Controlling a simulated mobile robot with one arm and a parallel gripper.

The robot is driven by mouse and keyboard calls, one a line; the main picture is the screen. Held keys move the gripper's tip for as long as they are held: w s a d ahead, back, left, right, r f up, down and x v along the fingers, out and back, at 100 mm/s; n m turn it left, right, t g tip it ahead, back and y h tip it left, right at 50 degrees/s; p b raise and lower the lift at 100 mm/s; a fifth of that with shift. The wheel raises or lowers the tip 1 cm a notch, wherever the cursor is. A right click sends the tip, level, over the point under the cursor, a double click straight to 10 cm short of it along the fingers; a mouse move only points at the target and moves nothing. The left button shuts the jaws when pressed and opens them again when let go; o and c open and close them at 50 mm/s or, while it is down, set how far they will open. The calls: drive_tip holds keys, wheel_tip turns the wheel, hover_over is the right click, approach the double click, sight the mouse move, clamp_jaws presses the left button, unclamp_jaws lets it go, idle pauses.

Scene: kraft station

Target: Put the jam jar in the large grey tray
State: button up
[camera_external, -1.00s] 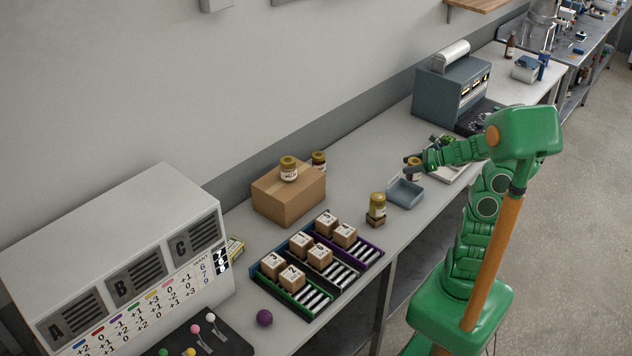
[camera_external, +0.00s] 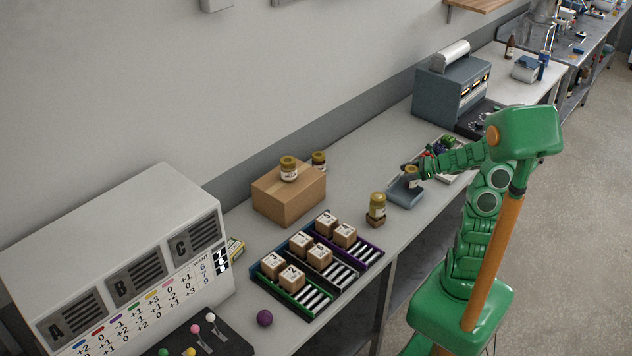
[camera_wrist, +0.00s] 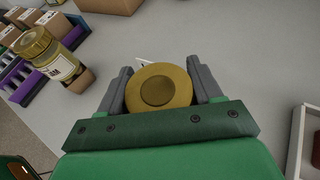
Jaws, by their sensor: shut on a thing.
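My gripper (camera_wrist: 160,88) is shut on a jar with a gold lid (camera_wrist: 158,90). The held jar also shows in the external view (camera_external: 412,175), upright, label unreadable, above or at the back edge of a small blue-grey tray (camera_external: 404,197). I cannot tell whether it touches that tray. A larger light grey tray (camera_external: 462,177) lies to the right, partly hidden by my arm, with red and green things in it. Its pale rim shows at the right of the wrist view (camera_wrist: 297,140).
Another gold-lidded jar (camera_external: 377,204) stands on a small wooden block just left of the blue-grey tray. Two more jars are at the cardboard box (camera_external: 288,194), one on top and one behind. Racks of small boxes (camera_external: 318,257) lie further left. A grey machine (camera_external: 450,92) stands behind.

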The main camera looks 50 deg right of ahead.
drive_tip(key=shift+f, duration=0.2)
drive_tip(key=o, duration=1.3)
drive_tip(key=shift+o, duration=0.2)
drive_tip(key=shift+r, duration=0.1)
